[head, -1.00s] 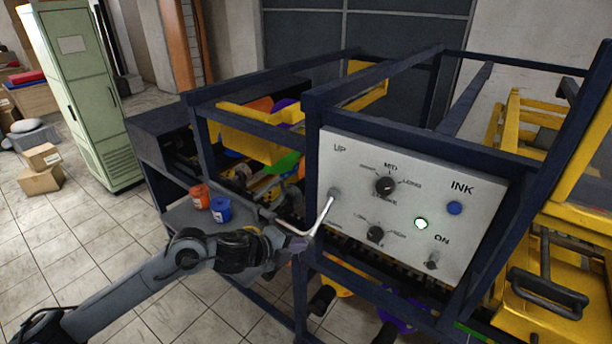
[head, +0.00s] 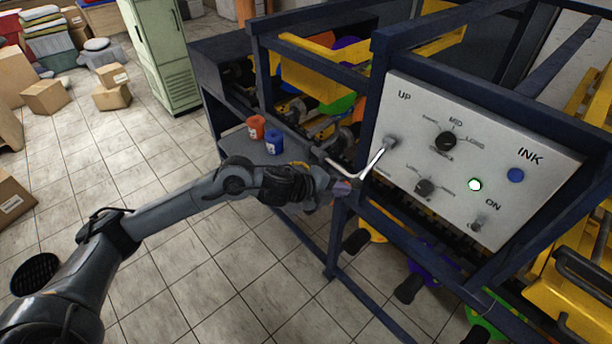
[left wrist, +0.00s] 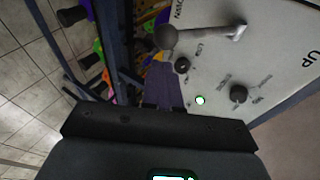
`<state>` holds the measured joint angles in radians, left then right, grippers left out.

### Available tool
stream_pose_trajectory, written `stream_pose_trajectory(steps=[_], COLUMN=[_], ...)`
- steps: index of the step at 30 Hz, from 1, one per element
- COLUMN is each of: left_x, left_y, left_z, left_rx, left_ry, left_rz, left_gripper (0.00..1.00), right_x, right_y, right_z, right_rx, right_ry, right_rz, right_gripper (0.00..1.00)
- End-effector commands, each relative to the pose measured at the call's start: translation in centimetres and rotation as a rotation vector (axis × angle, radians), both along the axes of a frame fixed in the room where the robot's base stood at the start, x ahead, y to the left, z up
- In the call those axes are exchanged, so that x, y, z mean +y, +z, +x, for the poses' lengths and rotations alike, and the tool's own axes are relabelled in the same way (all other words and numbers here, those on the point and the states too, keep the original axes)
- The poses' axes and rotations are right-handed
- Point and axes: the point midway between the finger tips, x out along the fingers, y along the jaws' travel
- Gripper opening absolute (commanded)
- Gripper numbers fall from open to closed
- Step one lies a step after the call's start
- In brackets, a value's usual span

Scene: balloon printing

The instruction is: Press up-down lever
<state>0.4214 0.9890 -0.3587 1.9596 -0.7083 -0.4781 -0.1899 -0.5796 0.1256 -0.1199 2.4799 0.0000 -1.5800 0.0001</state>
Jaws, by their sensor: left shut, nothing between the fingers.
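The up-down lever (head: 375,160) is a pale metal rod at the left side of the white control panel (head: 415,105), below the word UP. It slants down and to the left, away from its mount. In the left wrist view the lever (left wrist: 208,33) ends in a dark round knob (left wrist: 167,37). My left gripper (head: 347,187) is shut and empty, close to the lever's outer end. In the left wrist view its fingers (left wrist: 160,75) point at the knob and appear just short of it; contact cannot be told. My right gripper is not in view.
The panel also carries dark dials (head: 446,141), a blue button (head: 515,175), a lit green lamp (head: 474,184) and an ON switch (head: 478,224). Dark blue frame bars surround it. Red (head: 256,127) and blue (head: 274,142) ink cans stand on a shelf behind my left arm.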

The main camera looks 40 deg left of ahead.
Motion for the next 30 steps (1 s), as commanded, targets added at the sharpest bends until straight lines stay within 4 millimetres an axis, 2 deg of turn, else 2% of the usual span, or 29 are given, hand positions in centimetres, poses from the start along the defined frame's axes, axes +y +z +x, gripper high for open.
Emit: stream_pose_trajectory(steps=[6,12,19,30], left_x=[1.5,2.4,3.2,3.1], left_y=[1.9,3.3,3.9,4.5], left_z=[-3.9,-6.7,-7.9,-8.6], left_rx=[-0.002,-0.002,-0.003,-0.005], left_ry=[-0.001,-0.004,0.006,-0.002], left_rz=[0.007,0.008,0.001,0.000], left_gripper=[0.00,0.00,0.00,0.00], right_x=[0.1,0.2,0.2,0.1], right_y=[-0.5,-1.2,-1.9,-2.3], right_z=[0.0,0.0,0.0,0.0], right_rx=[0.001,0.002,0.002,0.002], right_ry=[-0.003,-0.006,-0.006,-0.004], right_rz=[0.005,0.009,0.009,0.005], right_gripper=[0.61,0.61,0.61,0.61])
